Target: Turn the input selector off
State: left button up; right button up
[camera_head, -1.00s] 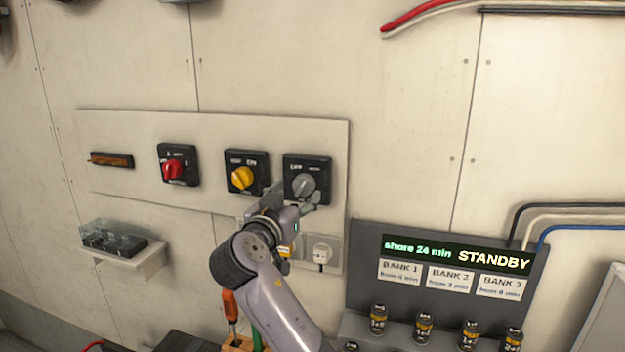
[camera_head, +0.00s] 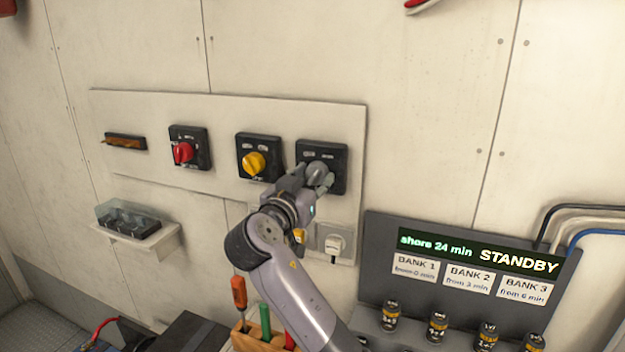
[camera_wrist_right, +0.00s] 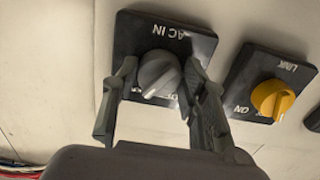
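The input selector is a grey rotary knob (camera_head: 317,171) on a black square plate (camera_head: 338,161), the rightmost switch on the wall panel. In the right wrist view the knob (camera_wrist_right: 158,74) sits under the upside-down label "AC IN". Its white mark points to the lower left there, away from a partly hidden label starting "OF" at lower right. My right gripper (camera_head: 312,178) is at the knob; in the wrist view its open fingers (camera_wrist_right: 160,84) stand on either side of it. I cannot tell whether they touch it. My left gripper is not in view.
A yellow knob (camera_head: 253,163) and a red knob (camera_head: 183,153) sit left on the same panel. A white plug (camera_head: 334,245) is below the selector. A grey display board (camera_head: 375,255) reading "STANDBY" stands at right. A tool holder (camera_head: 262,340) is below my arm.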

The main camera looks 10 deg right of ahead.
jog(key=c, duration=0.6)
jog(key=shift+n, duration=0.9)
jog(key=n, duration=0.2)
jog(key=shift+r+n, duration=0.1)
jog(key=shift+n, duration=0.2)
jog(key=n+p, duration=0.1)
jog(key=n, duration=0.2)
jog(key=shift+r+n, duration=0.1)
jog(key=shift+n, duration=0.2)
jog(key=shift+n+p, duration=1)
jog(key=shift+n, duration=0.9)
